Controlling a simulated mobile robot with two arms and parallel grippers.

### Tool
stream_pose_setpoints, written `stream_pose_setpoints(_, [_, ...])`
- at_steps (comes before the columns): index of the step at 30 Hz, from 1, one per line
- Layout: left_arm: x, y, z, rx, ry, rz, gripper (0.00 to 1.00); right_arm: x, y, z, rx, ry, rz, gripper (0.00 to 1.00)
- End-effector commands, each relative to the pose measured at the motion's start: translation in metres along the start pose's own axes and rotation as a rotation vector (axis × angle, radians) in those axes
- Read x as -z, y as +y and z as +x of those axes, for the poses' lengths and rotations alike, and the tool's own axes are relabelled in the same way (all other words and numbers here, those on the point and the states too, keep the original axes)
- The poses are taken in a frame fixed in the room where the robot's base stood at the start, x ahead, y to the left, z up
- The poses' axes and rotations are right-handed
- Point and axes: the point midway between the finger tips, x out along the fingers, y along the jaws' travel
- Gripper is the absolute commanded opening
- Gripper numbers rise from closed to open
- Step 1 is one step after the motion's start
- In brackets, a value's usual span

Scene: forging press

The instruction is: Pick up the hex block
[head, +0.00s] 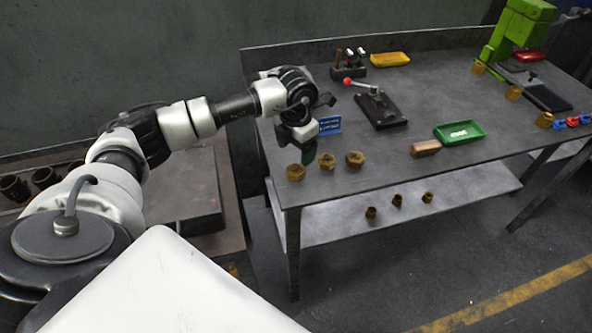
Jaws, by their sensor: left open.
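Several brass-coloured hex blocks are in view, and I cannot tell which one the task means. On the near left part of the table stand a left one (296,172), a middle one (327,161) and a right one (355,159). My left gripper (309,157) points down close to the left and middle blocks, at the table's left end. It is open with no block seen in it. Its fingertips are small and dark, so the gap to the blocks is unclear. My right gripper is not in view.
The grey table (400,165) carries a black fixture with a red-knobbed lever (378,108), a blue sign (329,125), a wooden block (425,148), a green tray (459,132) and a yellow tray (390,59). More brass pieces lie on the lower shelf (330,220).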

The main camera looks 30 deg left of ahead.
Motion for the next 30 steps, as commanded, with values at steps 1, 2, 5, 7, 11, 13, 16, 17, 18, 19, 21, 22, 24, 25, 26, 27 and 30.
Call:
stream_pose_setpoints(1, [0.0, 0.0, 0.007, 0.002, 0.003, -0.001, 0.77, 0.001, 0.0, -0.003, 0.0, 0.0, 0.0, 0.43])
stream_pose_setpoints(2, [0.0, 0.0, 0.011, 0.002, 0.003, -0.001, 0.77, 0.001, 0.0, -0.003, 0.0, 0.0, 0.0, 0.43])
stream_pose_setpoints(5, [0.0, -0.001, 0.018, 0.002, -0.001, 0.0, 0.77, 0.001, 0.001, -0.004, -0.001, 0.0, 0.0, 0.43])
stream_pose_setpoints(7, [0.001, -0.001, 0.022, 0.002, 0.0, 0.001, 0.77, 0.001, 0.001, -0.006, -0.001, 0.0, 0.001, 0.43])
stream_pose_setpoints(11, [0.004, -0.002, 0.037, 0.004, 0.003, 0.0, 0.77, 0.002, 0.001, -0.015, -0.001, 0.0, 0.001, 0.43])
stream_pose_setpoints(13, [0.006, -0.001, 0.048, 0.004, 0.003, 0.001, 0.77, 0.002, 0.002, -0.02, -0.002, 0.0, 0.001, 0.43])
stream_pose_setpoints(16, [0.005, -0.002, 0.063, 0.005, 0.001, 0.0, 0.77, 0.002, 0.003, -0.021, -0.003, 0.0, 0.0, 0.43])
stream_pose_setpoints(17, [0.005, -0.002, 0.066, 0.004, 0.0, 0.001, 0.77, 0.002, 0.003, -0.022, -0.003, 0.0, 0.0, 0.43])
stream_pose_setpoints(18, [0.005, -0.002, 0.069, 0.004, 0.0, 0.001, 0.77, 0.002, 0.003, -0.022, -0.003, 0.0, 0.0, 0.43])
stream_pose_setpoints(19, [0.005, -0.002, 0.071, 0.004, -0.001, 0.001, 0.77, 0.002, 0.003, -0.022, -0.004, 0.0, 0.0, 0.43])
stream_pose_setpoints(21, [0.005, -0.001, 0.073, 0.003, -0.002, 0.001, 0.77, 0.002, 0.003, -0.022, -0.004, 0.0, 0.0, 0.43])
stream_pose_setpoints(22, [0.005, -0.001, 0.073, 0.003, -0.002, 0.001, 0.77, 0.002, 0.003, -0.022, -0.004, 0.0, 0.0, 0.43])
stream_pose_setpoints(24, [0.005, -0.001, 0.073, 0.003, -0.002, 0.001, 0.77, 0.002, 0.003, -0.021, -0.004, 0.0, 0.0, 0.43])
stream_pose_setpoints(25, [0.005, -0.001, 0.073, 0.004, -0.002, 0.001, 0.77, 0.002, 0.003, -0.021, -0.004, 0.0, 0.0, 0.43])
stream_pose_setpoints(26, [0.005, -0.001, 0.073, 0.004, -0.002, 0.001, 0.77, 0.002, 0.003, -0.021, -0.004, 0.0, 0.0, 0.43])
stream_pose_setpoints(27, [0.005, -0.001, 0.073, 0.004, -0.002, 0.001, 0.72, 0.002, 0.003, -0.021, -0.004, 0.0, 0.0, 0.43])
stream_pose_setpoints(30, [0.005, -0.001, 0.073, 0.004, -0.002, 0.001, 0.57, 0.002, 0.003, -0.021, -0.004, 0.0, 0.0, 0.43])
